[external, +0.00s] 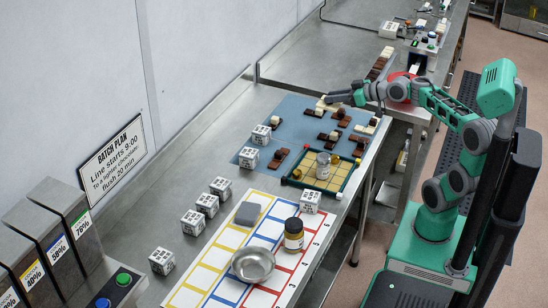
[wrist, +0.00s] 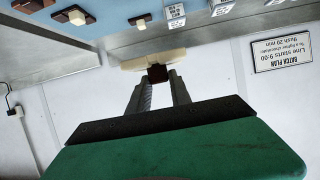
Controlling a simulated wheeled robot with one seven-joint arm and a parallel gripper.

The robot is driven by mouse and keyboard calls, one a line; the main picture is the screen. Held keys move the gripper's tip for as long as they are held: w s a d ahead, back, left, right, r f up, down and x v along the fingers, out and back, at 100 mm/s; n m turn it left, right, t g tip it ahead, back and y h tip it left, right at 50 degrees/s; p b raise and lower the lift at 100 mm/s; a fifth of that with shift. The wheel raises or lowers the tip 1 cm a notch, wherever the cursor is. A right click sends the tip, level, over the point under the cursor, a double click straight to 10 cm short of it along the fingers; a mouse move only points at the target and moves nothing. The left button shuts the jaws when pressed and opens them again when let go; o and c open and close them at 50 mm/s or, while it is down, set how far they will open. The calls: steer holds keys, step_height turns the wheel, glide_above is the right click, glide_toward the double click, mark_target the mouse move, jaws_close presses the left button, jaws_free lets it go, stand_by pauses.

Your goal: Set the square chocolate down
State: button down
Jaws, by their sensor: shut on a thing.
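My gripper (external: 338,97) is above the far part of the blue mat (external: 292,107). In the wrist view my gripper (wrist: 160,80) is shut on a dark brown square chocolate (wrist: 157,73). A cream-white bar (wrist: 152,61) shows right behind the square; I cannot tell whether they touch. The held square is too small to make out there.
Brown bars with small squares on top (external: 279,157) lie across the mat. White printed cubes (external: 249,158) stand along its left side. A green-framed yellow grid tray (external: 318,172) holds a jar. A metal bowl (external: 253,264) and amber jar (external: 293,234) stand nearer.

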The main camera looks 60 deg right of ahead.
steer(key=w+a+f+m+h, duration=0.1)
steer(key=w+a, duration=0.2)
steer(key=a, duration=0.4)
steer(key=w+a+f+m+h, duration=0.1)
steer(key=w+a+f+h, duration=0.15)
steer(key=a, duration=0.55)
steer(key=s+a+r+m+h, duration=0.15)
steer(key=s+a+r, duration=0.25)
steer(key=s+a, duration=0.7)
steer(key=shift+m+g, duration=0.35)
steer(key=shift+g, duration=0.05)
steer(key=w+a+f, duration=0.1)
steer(key=w+f, duration=0.3)
steer(key=w+a+f+p, duration=0.1)
steer(key=w+a+f, duration=0.1)
steer(key=w+f, duration=0.3)
steer(key=w+a+f, duration=0.1)
steer(key=w+f, duration=0.3)
steer(key=w, duration=0.1)
steer(key=shift+a+f, duration=0.3)
steer(key=shift+f, duration=0.1)
steer(key=shift+w+f, duration=0.3)
step_height(320, 180, down, 3)
steer(key=shift+w+a+f+p, duration=0.1)
steer(key=shift+w+f+p, duration=0.1)
steer(key=shift+p, duration=0.25)
steer(key=shift+s, duration=0.1)
steer(key=shift+f, duration=0.1)
